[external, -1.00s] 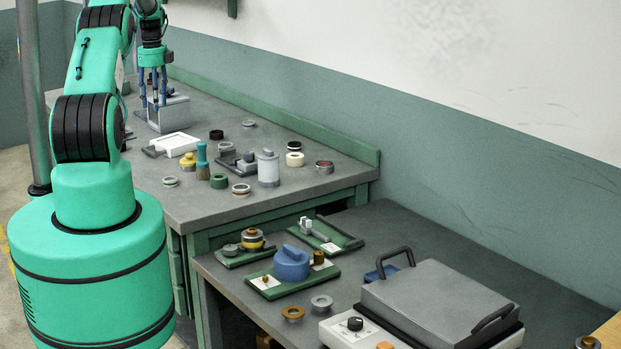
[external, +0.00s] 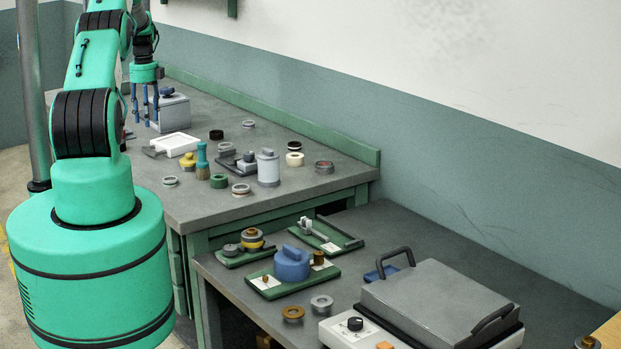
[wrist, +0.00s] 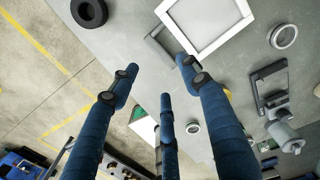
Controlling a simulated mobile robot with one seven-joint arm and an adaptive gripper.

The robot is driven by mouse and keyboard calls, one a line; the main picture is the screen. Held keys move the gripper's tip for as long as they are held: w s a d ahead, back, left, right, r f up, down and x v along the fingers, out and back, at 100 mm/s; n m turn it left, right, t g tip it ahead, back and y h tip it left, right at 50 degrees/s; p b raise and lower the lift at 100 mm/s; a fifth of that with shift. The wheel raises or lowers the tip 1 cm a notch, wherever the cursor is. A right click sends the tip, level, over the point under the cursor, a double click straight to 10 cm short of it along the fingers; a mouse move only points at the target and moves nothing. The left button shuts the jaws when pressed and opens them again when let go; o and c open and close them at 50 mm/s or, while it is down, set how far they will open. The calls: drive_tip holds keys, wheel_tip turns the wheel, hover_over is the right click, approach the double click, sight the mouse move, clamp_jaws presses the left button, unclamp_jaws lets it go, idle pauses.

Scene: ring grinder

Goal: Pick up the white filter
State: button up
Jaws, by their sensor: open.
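A flat white square frame, which looks like the white filter (external: 176,139), lies on the near left of the far bench, on or against a grey plate (external: 153,151). In the wrist view the white frame (wrist: 183,49) is at the top centre, cut off by the picture edge, with the grey plate partly under it. My gripper (external: 142,119) is open and empty, its blue fingers pointing down, above the bench's left side beyond the frame in the external view. In the wrist view my gripper (wrist: 155,85) has its fingertips spread, apart from the frame.
A grey box with a dark blue knob (external: 173,111) stands close to my fingers.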

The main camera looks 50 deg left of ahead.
hover_over(149, 150)
drive_tip(key=shift+f, duration=2.85)
drive_tip(key=shift+f, duration=0.1)
drive_tip(key=shift+s+f+p, duration=0.1)
drive_tip(key=shift+f+p, duration=0.45)
drive_tip(key=shift+f, duration=1.95)
clamp_jaws()
